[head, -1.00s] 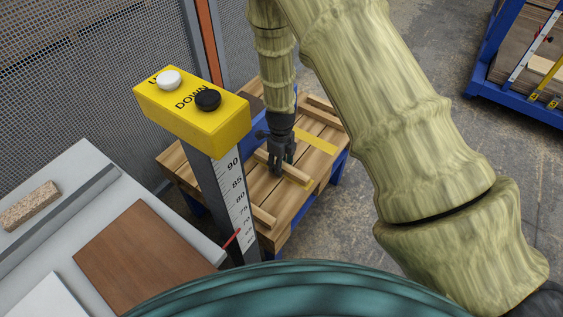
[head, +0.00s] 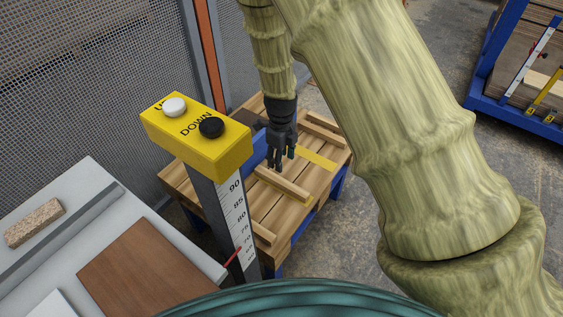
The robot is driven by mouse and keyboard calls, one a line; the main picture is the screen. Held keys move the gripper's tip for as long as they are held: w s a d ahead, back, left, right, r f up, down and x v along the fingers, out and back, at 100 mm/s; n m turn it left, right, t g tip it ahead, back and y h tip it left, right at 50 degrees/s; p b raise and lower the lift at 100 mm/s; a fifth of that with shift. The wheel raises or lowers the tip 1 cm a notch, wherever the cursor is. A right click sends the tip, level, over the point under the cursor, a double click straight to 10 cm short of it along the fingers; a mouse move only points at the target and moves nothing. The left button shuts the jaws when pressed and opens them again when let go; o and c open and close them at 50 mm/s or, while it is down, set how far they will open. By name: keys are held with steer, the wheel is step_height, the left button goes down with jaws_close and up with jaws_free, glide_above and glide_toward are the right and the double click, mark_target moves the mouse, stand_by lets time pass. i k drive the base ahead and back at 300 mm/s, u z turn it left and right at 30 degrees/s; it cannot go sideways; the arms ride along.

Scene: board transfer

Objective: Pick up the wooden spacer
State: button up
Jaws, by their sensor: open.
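A wooden spacer (head: 290,188) lies as a narrow light strip across the middle of the slatted wooden table top. My gripper (head: 282,163) points down just behind the spacer's upper-left part in the picture. Its fingers are apart and nothing shows between them. The fingertips look a little above the spacer, but I cannot tell the exact gap. Another similar strip (head: 264,233) lies nearer, partly hidden by the post, and one more (head: 324,131) lies at the far right edge.
A yellow button box (head: 197,138) on a scaled post (head: 232,215) stands left of the table (head: 297,222) and hides part of it. A yellow strip (head: 316,158) lies right of my gripper. A mesh fence (head: 75,75) stands behind. A blue rack (head: 485,108) stands far right.

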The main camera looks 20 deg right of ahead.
mark_target(322, 134)
steer(key=z, duration=0.9)
